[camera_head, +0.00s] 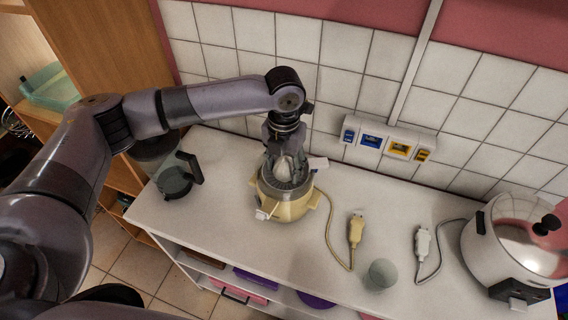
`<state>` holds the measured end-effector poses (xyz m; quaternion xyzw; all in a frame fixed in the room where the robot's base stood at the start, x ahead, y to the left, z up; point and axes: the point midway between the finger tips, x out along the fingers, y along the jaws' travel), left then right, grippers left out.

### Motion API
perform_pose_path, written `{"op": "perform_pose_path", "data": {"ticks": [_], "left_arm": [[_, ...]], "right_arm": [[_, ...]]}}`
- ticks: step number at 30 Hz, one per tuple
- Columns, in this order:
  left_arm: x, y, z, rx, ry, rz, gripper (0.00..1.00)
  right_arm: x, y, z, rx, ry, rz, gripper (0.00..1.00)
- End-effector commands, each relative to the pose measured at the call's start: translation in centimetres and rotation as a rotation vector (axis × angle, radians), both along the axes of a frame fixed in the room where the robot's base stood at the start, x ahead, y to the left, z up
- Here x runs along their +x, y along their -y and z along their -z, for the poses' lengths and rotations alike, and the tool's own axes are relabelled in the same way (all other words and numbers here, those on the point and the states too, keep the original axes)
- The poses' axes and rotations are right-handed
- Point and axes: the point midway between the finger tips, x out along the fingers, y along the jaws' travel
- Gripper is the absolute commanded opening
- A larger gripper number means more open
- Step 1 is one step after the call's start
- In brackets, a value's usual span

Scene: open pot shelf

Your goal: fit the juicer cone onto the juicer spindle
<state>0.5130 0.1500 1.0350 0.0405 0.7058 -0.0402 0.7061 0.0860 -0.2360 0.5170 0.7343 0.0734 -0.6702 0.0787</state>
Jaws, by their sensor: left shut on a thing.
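The juicer (287,208) is a pale yellow unit standing on the white counter, left of the middle. A grey strainer ring (305,188) shows in its top. The juicer cone (283,167) is a light grey piece held just over the middle of the juicer. My left gripper (284,160) points down from above and is shut on the cone. The spindle is hidden beneath the cone and gripper. I cannot tell whether the cone touches the spindle. My right gripper is not in view.
A dark-handled glass jug (175,181) stands left of the juicer. Coloured sockets (372,140) are on the tiled wall. The counter (225,243) is bare at front left.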

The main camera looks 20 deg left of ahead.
Motion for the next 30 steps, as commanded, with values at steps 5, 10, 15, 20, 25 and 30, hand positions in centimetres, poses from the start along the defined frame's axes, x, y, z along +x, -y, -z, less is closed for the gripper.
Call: {"op": "perform_pose_path", "data": {"ticks": [5,10,15,20,25,30], "left_arm": [[0.0,0.0,0.1,0.0,0.0,0.0,0.21],[0.0,0.0,0.4,0.0,0.0,0.0,0.21],[0.0,0.0,0.8,0.0,0.0,0.0,0.21],[0.0,0.0,1.1,0.0,0.0,0.0,0.5],[0.0,0.0,1.0,0.0,0.0,0.0,0.61],[0.0,0.0,1.0,0.0,0.0,0.0,0.72]], "right_arm": [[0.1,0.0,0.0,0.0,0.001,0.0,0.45],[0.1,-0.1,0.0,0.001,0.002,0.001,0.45],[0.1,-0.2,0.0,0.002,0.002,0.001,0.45],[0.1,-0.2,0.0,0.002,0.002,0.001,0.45],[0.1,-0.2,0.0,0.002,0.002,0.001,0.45],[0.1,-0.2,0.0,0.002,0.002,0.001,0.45]]}}
